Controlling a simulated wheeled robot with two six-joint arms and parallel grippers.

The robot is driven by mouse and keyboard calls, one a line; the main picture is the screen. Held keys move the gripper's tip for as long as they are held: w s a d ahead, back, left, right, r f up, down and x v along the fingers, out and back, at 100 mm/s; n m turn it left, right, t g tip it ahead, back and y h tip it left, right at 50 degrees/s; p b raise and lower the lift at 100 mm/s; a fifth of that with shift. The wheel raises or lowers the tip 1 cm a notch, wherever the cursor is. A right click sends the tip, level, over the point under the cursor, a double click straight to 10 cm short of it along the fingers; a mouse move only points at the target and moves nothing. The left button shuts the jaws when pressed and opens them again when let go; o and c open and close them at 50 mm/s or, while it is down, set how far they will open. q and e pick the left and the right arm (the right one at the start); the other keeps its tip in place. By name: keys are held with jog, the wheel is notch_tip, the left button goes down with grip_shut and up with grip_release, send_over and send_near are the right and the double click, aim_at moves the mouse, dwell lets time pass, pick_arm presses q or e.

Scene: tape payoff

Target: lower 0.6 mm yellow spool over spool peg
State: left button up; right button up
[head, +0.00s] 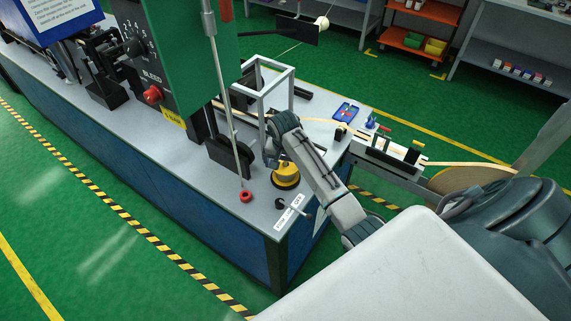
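A yellow spool (287,175), round and with a dark part at its top, is on the grey bench top near the front right corner. My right arm reaches over the bench from the right, and its gripper (271,158) points down just left of and beside the spool. The fingers are small and partly hidden by the wrist, so I cannot tell whether they touch the spool or are open. I cannot make out the spool peg. My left gripper is out of view.
A red ring (246,196) sits at the foot of a tall grey rod. A white label strip (290,213) lies near the bench corner beside a small dark knob (280,203). A grey open frame (265,82) stands behind my wrist. A green machine panel (180,60) rises at left.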

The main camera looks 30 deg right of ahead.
jog(key=r+b, duration=0.1)
jog(key=r, duration=0.1)
jog(key=r+b, duration=0.1)
jog(key=r, duration=0.5)
jog(key=shift+s+a+b, duration=0.35)
jog(key=shift+b, duration=0.05)
jog(key=shift+a+r+p, duration=0.1)
jog(key=shift+r+p, duration=0.75)
jog(key=shift+p, duration=0.1)
jog(key=shift+s+r+p, duration=0.15)
jog(key=shift+r+p, duration=0.25)
jog(key=shift+r, duration=0.1)
jog(key=shift+f, duration=0.1)
